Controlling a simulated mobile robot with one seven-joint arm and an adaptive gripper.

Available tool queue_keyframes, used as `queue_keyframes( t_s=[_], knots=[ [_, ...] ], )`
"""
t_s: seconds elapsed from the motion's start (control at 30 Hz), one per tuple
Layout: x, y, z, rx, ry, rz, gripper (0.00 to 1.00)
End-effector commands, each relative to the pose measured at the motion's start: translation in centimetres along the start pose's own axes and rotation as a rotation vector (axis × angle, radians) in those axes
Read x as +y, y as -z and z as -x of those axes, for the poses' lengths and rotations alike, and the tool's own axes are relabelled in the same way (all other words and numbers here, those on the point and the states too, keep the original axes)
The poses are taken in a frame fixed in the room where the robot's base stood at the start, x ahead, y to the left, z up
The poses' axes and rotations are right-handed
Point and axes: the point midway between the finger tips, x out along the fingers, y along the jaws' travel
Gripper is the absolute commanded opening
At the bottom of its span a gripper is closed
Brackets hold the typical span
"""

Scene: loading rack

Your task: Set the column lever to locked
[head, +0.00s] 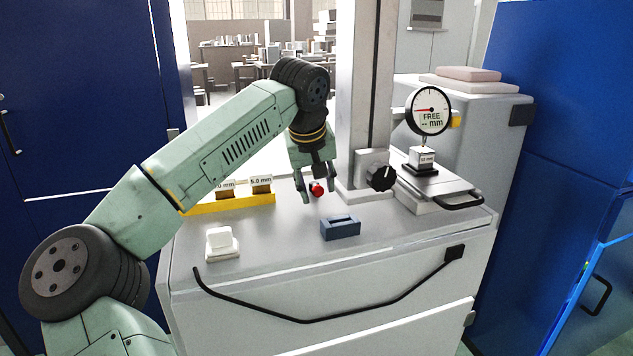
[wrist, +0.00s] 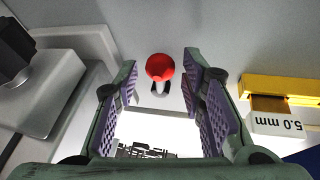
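The lever's red ball knob (head: 317,189) sits on a short metal stem, just left of the base of the grey upright column (head: 362,90). My gripper (head: 317,194) is open and points down at the knob. In the wrist view the red knob (wrist: 160,67) appears between the fingertips (wrist: 160,76), with a gap on both sides. I cannot tell how deep it is between them. The round dial (head: 431,112) on the right reads "FREE" and "-- mm". A black clamp knob (head: 382,177) is at the column's foot.
A block on a black base (head: 421,161) stands under the dial. A yellow rack (head: 232,203) with labelled blocks is to the left; its 5.0 mm label (wrist: 277,124) shows in the wrist view. A blue slotted block (head: 340,229) and a white block (head: 221,242) sit in front.

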Motion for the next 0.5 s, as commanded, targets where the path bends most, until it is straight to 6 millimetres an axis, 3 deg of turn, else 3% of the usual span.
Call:
queue_keyframes(
  t_s=[0.27,0.5],
  knots=[
    [0.02,0.00,-0.25,0.001,0.000,0.000,0.37],
    [0.01,0.00,-0.22,0.000,0.000,0.000,0.22]
  ],
)
